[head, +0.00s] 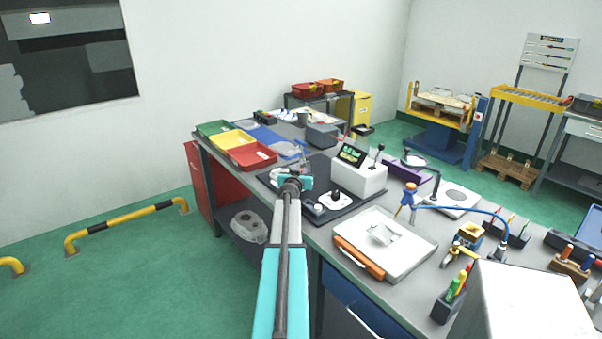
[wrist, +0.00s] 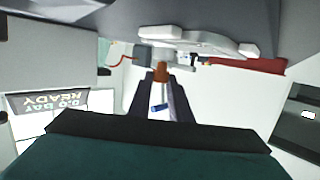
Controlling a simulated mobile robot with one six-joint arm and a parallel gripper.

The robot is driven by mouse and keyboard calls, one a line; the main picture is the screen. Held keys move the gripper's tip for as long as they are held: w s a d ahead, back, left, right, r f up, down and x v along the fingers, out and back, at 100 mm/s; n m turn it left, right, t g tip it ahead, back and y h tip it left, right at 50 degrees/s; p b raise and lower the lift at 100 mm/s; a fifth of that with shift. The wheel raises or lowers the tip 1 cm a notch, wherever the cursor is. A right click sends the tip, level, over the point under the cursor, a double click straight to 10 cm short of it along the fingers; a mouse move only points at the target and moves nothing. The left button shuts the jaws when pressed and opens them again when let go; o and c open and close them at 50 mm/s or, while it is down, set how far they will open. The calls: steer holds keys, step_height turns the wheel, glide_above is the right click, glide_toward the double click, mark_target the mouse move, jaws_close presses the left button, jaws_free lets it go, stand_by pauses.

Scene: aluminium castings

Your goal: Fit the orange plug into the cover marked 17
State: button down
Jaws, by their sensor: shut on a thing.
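My gripper (wrist: 162,82) shows in the wrist view as two dark fingers, closed on a small orange-brown piece at their tips, which looks like the orange plug (wrist: 161,71). In the head view my gripper (head: 296,182) is over the dark mat on the bench; the plug cannot be made out there. A pale casting (wrist: 185,38) lies beyond the fingertips at the top of the wrist view, apart from the plug. A white piece with a dark knob (head: 335,199) sits on the mat, right of my gripper. No number 17 is readable, so I cannot tell which piece is the marked cover.
A white box with a green-lettered display and lever (head: 358,176) stands right behind my gripper. Green, yellow and red trays (head: 252,156) are at the back left. A white tray with an orange handle (head: 405,257) is at the front. Pen holders and a lamp crowd the right.

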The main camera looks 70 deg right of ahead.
steer(key=shift+f+b, duration=0.85)
steer(key=shift+b, duration=0.1)
steer(key=c, duration=1.5)
jaws_free()
steer(key=shift+c, duration=0.2)
steer(key=shift+a+r, duration=0.1)
steer(key=shift+a, duration=0.05)
steer(key=shift+b+v, duration=1.5)
steer(key=shift+v, duration=5.25)
steer(key=shift+r, duration=0.1)
steer(key=shift+w, duration=0.1)
